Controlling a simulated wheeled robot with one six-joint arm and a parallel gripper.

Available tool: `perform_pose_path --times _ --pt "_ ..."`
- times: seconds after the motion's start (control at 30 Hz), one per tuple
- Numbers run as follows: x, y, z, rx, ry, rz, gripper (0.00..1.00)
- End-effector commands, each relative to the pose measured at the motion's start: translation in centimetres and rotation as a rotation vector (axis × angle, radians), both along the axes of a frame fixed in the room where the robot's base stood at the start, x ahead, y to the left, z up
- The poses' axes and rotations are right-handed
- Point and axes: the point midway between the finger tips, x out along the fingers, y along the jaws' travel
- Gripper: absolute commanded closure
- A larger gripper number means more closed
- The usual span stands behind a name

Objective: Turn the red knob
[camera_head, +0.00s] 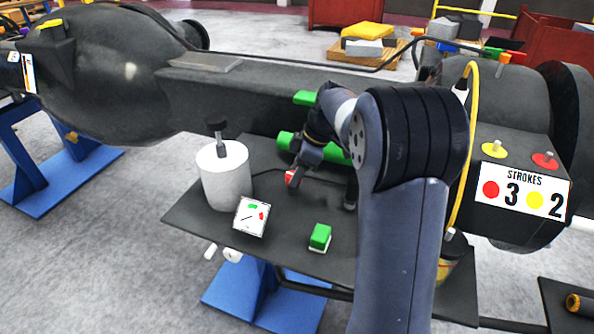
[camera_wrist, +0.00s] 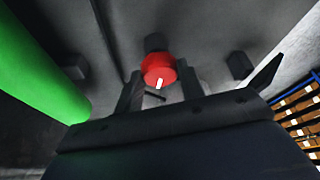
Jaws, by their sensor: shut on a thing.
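The red knob (camera_wrist: 159,66) shows in the wrist view as a round red piece with a white mark, on a dark stem. My gripper (camera_wrist: 161,84) has one finger on each side of it and is shut on it. In the head view my gripper (camera_head: 297,171) reaches down over the dark shelf, and a small part of the red knob (camera_head: 291,178) shows at its tip. My arm and gripper hide the rest of the knob there.
A green bar (camera_wrist: 40,65) lies close on the left. A STROKES sign (camera_head: 520,190) is on the right casting.

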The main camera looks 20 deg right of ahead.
Motion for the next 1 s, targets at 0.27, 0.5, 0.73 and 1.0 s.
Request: perform_pose_path --times 0.27,0.5,0.73,1.0 --pt "0.0 0.0 0.1 -0.002 -0.001 -0.001 0.62" --pt "0.0 0.0 0.0 -0.001 0.0 -0.001 0.42" --pt "0.0 0.0 0.0 0.0 -0.001 -0.001 0.41" --pt "-0.3 -1.2 2.8 -0.001 -0.005 -0.004 0.41"
